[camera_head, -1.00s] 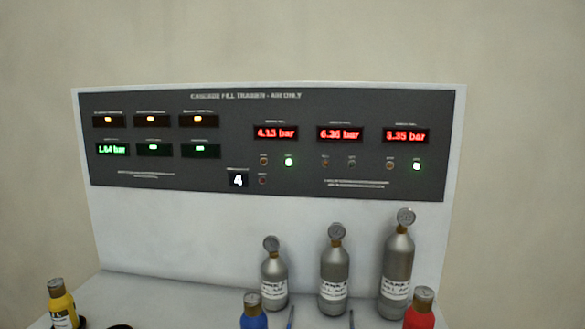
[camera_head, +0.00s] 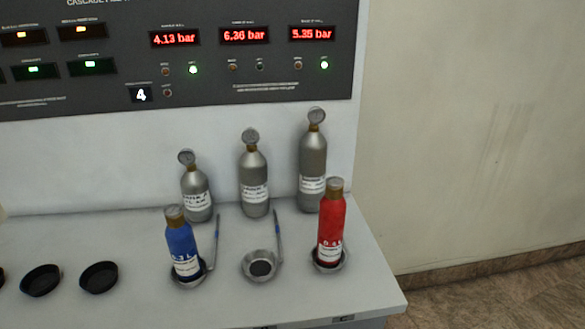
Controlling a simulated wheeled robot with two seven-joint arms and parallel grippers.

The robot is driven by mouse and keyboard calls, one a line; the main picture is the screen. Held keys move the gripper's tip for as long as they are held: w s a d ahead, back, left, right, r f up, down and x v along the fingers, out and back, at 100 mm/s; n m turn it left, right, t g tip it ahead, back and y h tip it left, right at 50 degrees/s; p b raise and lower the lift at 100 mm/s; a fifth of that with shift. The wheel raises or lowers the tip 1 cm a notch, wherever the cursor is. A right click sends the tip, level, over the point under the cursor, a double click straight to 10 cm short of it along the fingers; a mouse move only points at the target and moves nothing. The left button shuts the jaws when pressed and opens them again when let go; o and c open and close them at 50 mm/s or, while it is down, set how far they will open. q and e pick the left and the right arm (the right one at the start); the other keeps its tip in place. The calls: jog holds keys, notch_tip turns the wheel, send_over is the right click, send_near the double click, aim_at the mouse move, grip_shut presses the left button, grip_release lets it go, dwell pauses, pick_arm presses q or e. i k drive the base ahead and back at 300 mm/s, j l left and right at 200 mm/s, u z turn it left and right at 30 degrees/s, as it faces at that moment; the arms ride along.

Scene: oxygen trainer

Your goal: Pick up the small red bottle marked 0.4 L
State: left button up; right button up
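A red bottle (camera_head: 331,225) with a brown cap and a white label stands upright in a round metal holder (camera_head: 343,266) near the right end of the bench. Its marking is too blurred to read surely. Neither of my grippers is in view, and nothing touches the bottle.
A blue bottle (camera_head: 181,247) stands in a holder to the left, with an empty metal holder (camera_head: 259,265) between. Three grey gauge-topped cylinders (camera_head: 254,185) stand behind, before the display panel (camera_head: 240,75). The bench (camera_head: 370,292) ends at right.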

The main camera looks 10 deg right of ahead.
aim_at(332, 218)
jog(key=k+l+z, duration=0.1)
jog(key=z, duration=0.25)
jog(key=k+l+z, duration=0.2)
jog(key=z, duration=0.2)
jog(key=k+l+z, duration=0.15)
jog(key=z, duration=0.2)
